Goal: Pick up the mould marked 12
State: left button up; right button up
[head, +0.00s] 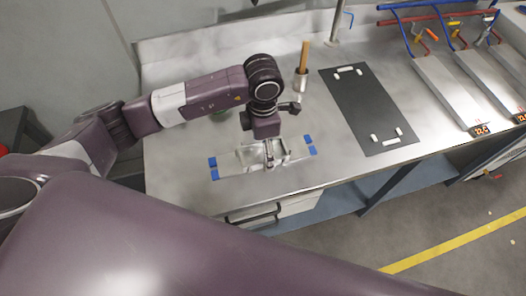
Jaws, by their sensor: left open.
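Long pale metal moulds lie at the right of the bench. One mould (447,88) has an orange label at its near end, and another (492,75) beside it has one too. The label digits are too small to read surely, so I cannot tell which is marked 12. My left gripper (276,157) is open and points down, low over the bench between blue tape marks, well left of the moulds. A pale metallic shape (243,159) shows beside its fingers; I cannot tell what it is. My right gripper is not in view.
A black mat (367,108) with white blocks lies between my left gripper and the moulds. Blue and red bars (440,16) with clamps run at the moulds' far ends. The bench front edge is near.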

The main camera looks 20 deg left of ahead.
pick_arm(q)
jog(key=c, duration=1.7)
jog(key=shift+w, duration=0.1)
jog(key=shift+c, duration=0.5)
